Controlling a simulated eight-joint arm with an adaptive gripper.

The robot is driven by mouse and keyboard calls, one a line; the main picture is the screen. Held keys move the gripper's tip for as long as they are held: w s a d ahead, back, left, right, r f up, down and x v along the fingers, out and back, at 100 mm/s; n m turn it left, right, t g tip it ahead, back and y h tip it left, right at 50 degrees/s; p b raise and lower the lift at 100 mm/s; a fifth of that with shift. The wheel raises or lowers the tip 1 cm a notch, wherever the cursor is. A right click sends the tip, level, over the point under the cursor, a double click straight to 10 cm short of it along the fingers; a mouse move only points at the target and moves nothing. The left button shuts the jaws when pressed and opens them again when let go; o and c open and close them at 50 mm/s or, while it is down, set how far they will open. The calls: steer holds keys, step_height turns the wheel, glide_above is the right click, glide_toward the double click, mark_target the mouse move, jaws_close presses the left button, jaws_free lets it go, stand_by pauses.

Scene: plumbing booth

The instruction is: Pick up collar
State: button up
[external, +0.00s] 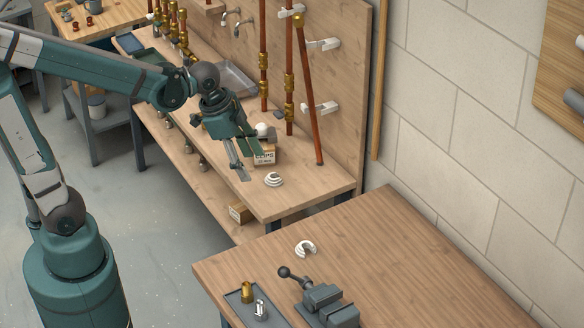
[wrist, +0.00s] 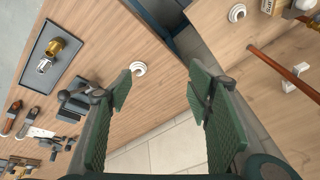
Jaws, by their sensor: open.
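Two white ring-shaped pieces are in view, and I cannot tell which one is the collar. One white ring (external: 306,248) lies on the near bench, looks open on one side, and also shows in the wrist view (wrist: 138,69). The other, a stepped white ring (external: 274,180), lies near the end of the far bench and also shows in the wrist view (wrist: 237,13). My gripper (external: 248,161) is open and empty, above the end of the far bench. In the wrist view, its green fingers (wrist: 160,88) are spread wide, with nothing between them.
A grey vise (external: 328,305) and a dark tray (external: 238,311) with a brass and a chrome fitting stand on the near bench (external: 400,255). A box marked CLIPS (external: 265,157) and upright copper pipes (external: 306,100) are near my gripper. A gap separates the benches.

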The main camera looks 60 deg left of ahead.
steer(key=w+d+f+m+g, duration=0.2)
steer(key=w+d+f+m, duration=0.3)
steer(key=w+d+f, duration=0.1)
steer(key=m+g+p, duration=0.1)
steer(key=m+g, duration=0.1)
steer(key=m, duration=0.3)
glide_toward(306, 252)
steer(key=shift+s+a+r+h, duration=0.15)
steer(key=shift+a+r+h, duration=0.25)
steer(key=shift+r, duration=0.35)
steer(key=shift+d+f, duration=0.1)
steer(key=shift+f, duration=1.2)
steer(key=shift+d+f, duration=0.25)
steer(key=shift+f, duration=1.05)
steer(key=shift+d+f, duration=0.2)
steer(key=shift+f, duration=1.05)
steer(key=shift+c, duration=0.7)
steer(key=c, duration=0.7)
